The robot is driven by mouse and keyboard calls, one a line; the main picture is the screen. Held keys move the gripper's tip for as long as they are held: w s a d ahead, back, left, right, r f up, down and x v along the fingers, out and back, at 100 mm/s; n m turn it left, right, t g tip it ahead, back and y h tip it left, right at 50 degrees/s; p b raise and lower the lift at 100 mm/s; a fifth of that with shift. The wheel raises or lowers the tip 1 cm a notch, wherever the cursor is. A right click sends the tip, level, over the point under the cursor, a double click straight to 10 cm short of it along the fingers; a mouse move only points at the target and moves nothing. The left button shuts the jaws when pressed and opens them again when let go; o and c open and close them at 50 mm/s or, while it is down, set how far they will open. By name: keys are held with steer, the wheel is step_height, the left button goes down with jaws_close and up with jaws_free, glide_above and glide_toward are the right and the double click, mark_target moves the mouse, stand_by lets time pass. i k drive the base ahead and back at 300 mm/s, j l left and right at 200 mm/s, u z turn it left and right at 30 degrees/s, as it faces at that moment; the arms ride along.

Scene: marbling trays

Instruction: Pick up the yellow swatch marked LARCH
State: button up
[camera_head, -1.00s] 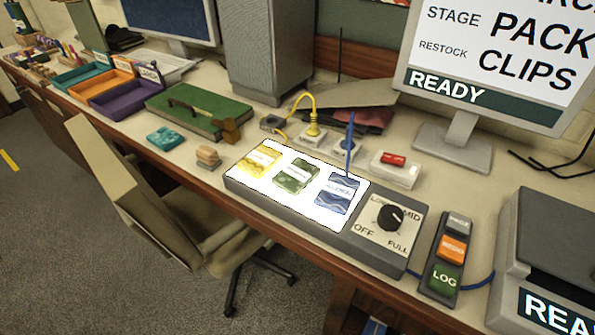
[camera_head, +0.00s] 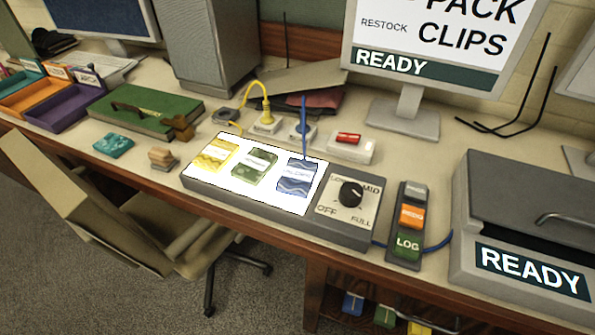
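A yellow swatch (camera_head: 215,156) lies at the left end of the lit white panel (camera_head: 235,193) of a grey light box on the desk. Its label is too small to read for sure. A green swatch (camera_head: 254,167) lies in the middle of the panel, and a blue swatch (camera_head: 297,178) lies at its right end. The three swatches lie apart from each other. My gripper is not in view.
A dial (camera_head: 350,193) sits right of the panel, beside a button strip (camera_head: 408,222) and a grey READY machine (camera_head: 520,235). Yellow (camera_head: 265,100) and blue cords stand behind the box. A chair (camera_head: 85,200) is pushed against the desk front at left.

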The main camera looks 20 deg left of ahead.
mark_target(214, 157)
steer(key=j+u, duration=0.25)
steer(key=j, duration=0.15)
steer(key=j+u, duration=0.3)
steer(key=i+j+u, duration=0.25)
steer(key=j, duration=0.2)
steer(key=j+u, duration=0.25)
steer(key=j, duration=0.15)
